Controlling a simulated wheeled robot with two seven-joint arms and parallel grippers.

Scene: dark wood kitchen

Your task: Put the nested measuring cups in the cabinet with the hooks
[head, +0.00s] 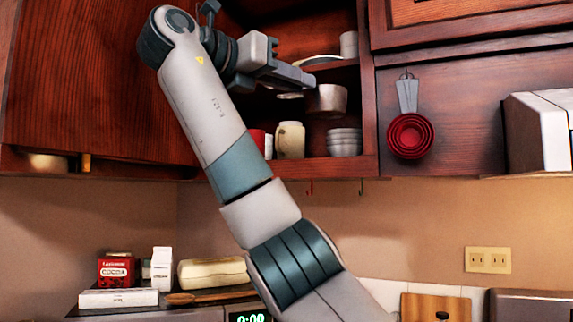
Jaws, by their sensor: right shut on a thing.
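My right gripper (292,76) reaches into the open cabinet (370,110) and is shut on the handle of the silver measuring cups (328,99). The cups are in front of the shelf opening, above the lower shelf's items; I cannot tell whether they touch anything. Small hooks (361,187) hang under this cabinet. A separate set of red nested measuring cups (410,135) hangs by its grey handles on the dark wood panel to the right. My left gripper is not in view.
A cream jar (290,140), a red mug (257,139) and stacked white bowls (344,142) stand on the lower shelf. A pale cup (349,45) is on the upper shelf. The open door (95,80) is at left. A white appliance (540,130) is at right.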

